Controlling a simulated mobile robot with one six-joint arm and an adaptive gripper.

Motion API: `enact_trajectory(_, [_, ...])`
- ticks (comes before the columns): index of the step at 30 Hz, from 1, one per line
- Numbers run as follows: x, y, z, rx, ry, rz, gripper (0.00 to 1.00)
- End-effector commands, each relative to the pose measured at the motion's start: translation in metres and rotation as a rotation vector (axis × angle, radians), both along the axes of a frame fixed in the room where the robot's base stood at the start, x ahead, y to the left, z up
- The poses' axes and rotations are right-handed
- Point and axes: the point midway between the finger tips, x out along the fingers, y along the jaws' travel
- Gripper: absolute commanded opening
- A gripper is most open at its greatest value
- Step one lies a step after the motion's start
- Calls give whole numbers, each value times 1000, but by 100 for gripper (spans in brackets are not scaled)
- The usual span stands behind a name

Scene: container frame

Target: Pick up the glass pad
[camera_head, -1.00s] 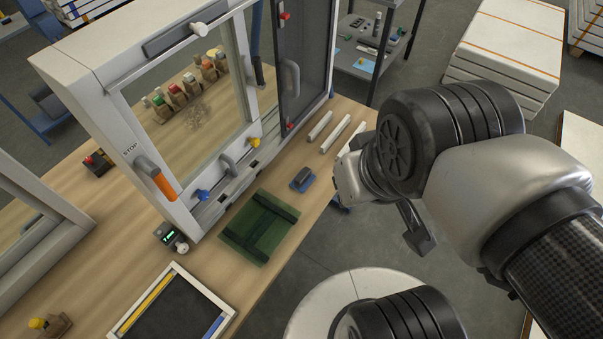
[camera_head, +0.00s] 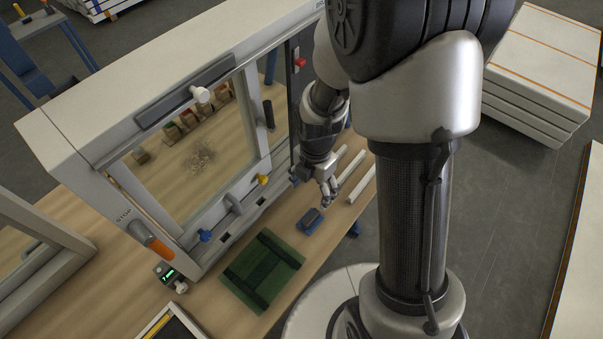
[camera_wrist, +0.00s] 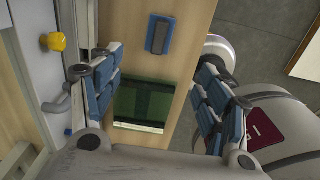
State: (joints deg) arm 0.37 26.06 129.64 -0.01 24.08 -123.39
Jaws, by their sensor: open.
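A green translucent-looking pad (camera_head: 262,270) with dark strips lies flat on the wooden bench in front of the glazed frame. A small blue block with a dark top (camera_head: 310,221) lies beyond it. I cannot tell for sure which one is the glass pad. My gripper (camera_head: 329,188) is above the bench, beyond the blue block, open and empty. In the wrist view, my gripper (camera_wrist: 160,78) has its blue-padded fingers wide apart. The green pad (camera_wrist: 142,106) shows between them, and the blue block (camera_wrist: 159,34) shows above it; neither is touched.
The white frame (camera_head: 85,115) with its glass door, handles and knobs stands along the bench's left side. White bars (camera_head: 358,178) lie near the gripper. A small device with a green display (camera_head: 168,273) and a dark tray (camera_head: 172,326) are nearer. Bare bench (camera_head: 275,232) surrounds the pad.

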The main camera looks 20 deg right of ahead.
Motion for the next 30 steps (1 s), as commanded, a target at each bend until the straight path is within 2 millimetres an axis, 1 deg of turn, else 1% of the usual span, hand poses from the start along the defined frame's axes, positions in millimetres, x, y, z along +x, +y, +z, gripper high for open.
enact_trajectory(5, [-1,0,-27,0,9,25,70])
enact_trajectory(9, [-2,0,-59,1,10,24,70])
enact_trajectory(15, [-1,0,-101,0,7,22,70])
enact_trajectory(19, [-1,0,-118,0,6,22,70])
enact_trajectory(26, [0,1,-133,0,5,21,70])
enact_trajectory(30, [0,1,-156,0,7,21,70])
